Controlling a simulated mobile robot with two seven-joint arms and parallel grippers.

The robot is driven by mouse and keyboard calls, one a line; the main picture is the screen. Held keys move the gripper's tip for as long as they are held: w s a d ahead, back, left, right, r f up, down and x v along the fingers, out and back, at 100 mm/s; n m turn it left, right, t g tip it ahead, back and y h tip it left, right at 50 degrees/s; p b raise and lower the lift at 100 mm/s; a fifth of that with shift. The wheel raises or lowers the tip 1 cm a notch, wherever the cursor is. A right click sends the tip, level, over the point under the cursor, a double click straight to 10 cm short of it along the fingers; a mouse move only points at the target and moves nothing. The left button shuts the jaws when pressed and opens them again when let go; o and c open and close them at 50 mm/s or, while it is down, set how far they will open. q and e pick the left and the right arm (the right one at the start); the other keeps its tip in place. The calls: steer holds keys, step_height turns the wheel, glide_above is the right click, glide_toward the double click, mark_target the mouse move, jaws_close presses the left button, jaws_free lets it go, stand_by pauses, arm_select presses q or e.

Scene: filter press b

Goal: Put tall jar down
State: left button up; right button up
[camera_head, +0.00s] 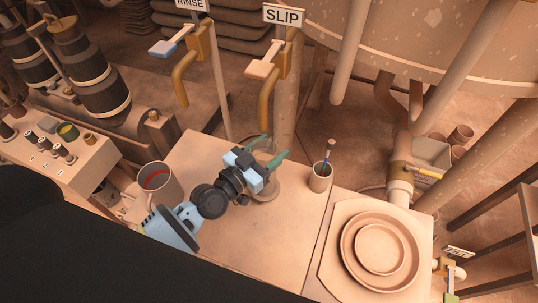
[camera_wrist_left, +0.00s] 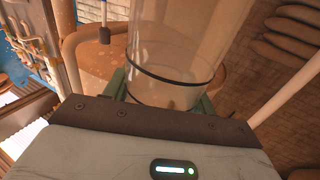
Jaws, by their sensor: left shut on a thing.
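The tall jar (camera_wrist_left: 175,62) is clear glass with a dark ring around it. In the left wrist view it stands up between the green fingers of my left gripper, and its upper end runs out of the picture. In the head view my left gripper (camera_head: 268,151) is shut around the jar (camera_head: 267,183), over the pale worktop (camera_head: 225,165). The jar looks roughly upright. Its see-through wall blends with the worktop, so I cannot tell whether its base touches. My right gripper is not in view.
A small cup with brushes (camera_head: 319,180) stands close to the right of the jar. Round plates (camera_head: 382,250) lie farther right. A bucket (camera_head: 160,182) stands left of the worktop. The SLIP tap (camera_head: 267,80) hangs behind. Bare worktop lies in front of the jar.

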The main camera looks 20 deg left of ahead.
mark_target(270, 155)
arm_select(q)
steer(key=shift+w+a, duration=0.15)
steer(key=shift+w, duration=0.15)
step_height(270, 155, down, 3)
steer(key=shift+w+r+b, duration=0.15)
steer(key=shift+b, duration=0.7)
steer(key=shift+f+b, duration=0.3)
steer(key=shift+f, duration=0.2)
steer(key=shift+r, duration=0.1)
steer(key=o, duration=1.5)
